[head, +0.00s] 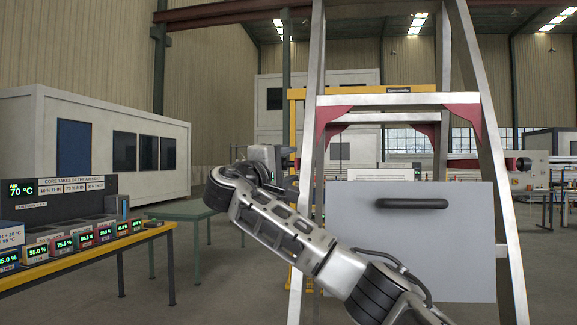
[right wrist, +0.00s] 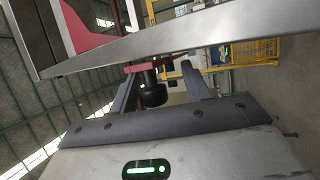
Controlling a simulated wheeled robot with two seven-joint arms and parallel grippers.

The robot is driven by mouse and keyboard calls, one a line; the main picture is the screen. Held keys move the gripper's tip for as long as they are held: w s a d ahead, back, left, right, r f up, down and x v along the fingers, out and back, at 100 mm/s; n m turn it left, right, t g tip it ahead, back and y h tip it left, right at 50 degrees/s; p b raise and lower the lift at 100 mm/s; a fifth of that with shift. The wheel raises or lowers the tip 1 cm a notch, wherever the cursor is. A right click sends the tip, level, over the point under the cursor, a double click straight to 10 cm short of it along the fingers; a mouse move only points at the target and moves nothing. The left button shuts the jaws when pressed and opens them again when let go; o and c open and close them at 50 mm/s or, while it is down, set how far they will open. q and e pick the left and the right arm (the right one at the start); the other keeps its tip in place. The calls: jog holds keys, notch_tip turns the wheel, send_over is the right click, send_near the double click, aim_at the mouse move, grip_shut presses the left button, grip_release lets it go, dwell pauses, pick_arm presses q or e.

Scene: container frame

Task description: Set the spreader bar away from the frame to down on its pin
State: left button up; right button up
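In the head view a tall grey A-shaped frame (head: 306,120) stands in front of me, with red corner brackets (head: 462,111) under its crosspiece. On its right side a short red piece with a black knob (head: 523,164) sticks out. My right gripper (head: 277,165) is at the frame's left leg and partly covers what is there. In the right wrist view my right gripper (right wrist: 160,70) has its fingers apart. A black knob (right wrist: 152,91) on a thin red bar (right wrist: 160,65) shows between or just beyond them; I cannot tell whether they touch it. I cannot identify the pin.
A grey panel with a black handle (head: 460,245) stands at the frame's lower middle. A yellow table with several numbered display boxes (head: 85,254) is at left, a green table (head: 185,210) behind it. A frame member (right wrist: 180,45) passes close above my right fingers.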

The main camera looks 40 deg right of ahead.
pick_arm(q)
jog(key=b, duration=0.2)
jog(key=f+b, duration=0.1)
jog(key=b, duration=0.1)
jog(key=shift+w+d+f+n, duration=0.1)
jog(key=shift+d+f+n, duration=0.05)
jog(key=shift+d+n, duration=0.2)
pick_arm(e)
jog(key=v, duration=1.6)
jog(key=shift+s, duration=0.1)
jog(key=shift+d, duration=0.1)
